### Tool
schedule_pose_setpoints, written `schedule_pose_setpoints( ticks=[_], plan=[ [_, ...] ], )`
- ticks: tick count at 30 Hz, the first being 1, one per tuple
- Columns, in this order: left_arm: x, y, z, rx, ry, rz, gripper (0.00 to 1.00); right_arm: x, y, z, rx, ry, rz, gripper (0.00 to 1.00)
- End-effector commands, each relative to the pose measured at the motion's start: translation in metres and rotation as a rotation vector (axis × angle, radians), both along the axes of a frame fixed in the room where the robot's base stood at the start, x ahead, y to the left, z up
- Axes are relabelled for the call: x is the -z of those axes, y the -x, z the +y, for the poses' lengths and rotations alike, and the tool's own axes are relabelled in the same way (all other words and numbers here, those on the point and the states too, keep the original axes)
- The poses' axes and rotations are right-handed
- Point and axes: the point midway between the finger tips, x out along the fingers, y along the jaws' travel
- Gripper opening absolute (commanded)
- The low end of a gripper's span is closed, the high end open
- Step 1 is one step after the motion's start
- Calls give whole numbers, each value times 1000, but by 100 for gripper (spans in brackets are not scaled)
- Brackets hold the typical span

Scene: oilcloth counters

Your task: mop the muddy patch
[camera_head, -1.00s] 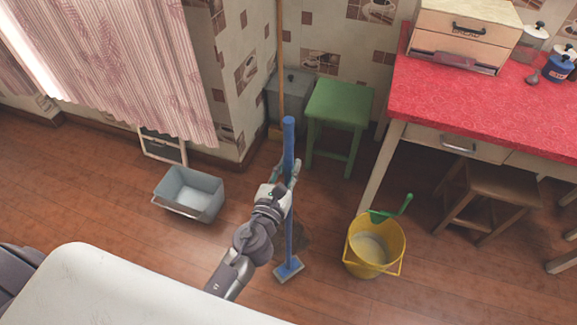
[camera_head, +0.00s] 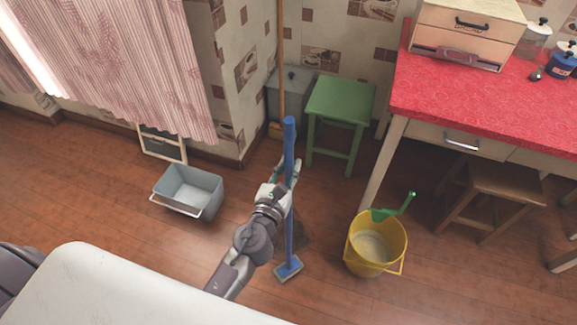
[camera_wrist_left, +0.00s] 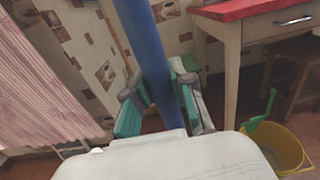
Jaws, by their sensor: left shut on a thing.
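A blue mop (camera_head: 290,225) stands nearly upright, its flat blue head on the floor. My left gripper (camera_head: 287,172) is shut on its handle at mid height. The left wrist view shows the blue handle (camera_wrist_left: 150,50) between the teal finger pads. The dark muddy patch (camera_head: 293,236) lies on the wooden floor just behind the mop head and is partly hidden by the handle and my arm. A yellow bucket (camera_head: 393,262) with a green wringer (camera_head: 380,214) and greyish liquid stands to the right. My right gripper is not in view.
A grey-blue basin (camera_head: 205,207) sits on the floor at the left. A green stool (camera_head: 341,101), a grey bin (camera_head: 290,90) and a wooden pole (camera_head: 281,50) stand behind. The red-topped table (camera_head: 440,95) and a brown stool (camera_head: 490,178) are at right. Floor between basin and mop is clear.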

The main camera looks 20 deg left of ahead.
Motion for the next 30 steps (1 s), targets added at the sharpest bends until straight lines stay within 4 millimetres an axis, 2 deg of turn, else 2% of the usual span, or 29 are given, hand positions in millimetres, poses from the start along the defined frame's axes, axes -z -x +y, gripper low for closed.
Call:
schedule_pose_setpoints(
  ticks=[14, 26, 30],
  plan=[
    [-3, -41, -1, 0, 0, -2, 0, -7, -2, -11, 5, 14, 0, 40],
    [-1, -45, -1, 0, 0, 1, 0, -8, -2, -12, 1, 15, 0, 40],
    [-3, -55, -2, 0, 0, 0, 0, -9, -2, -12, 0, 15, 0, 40]
  ],
)
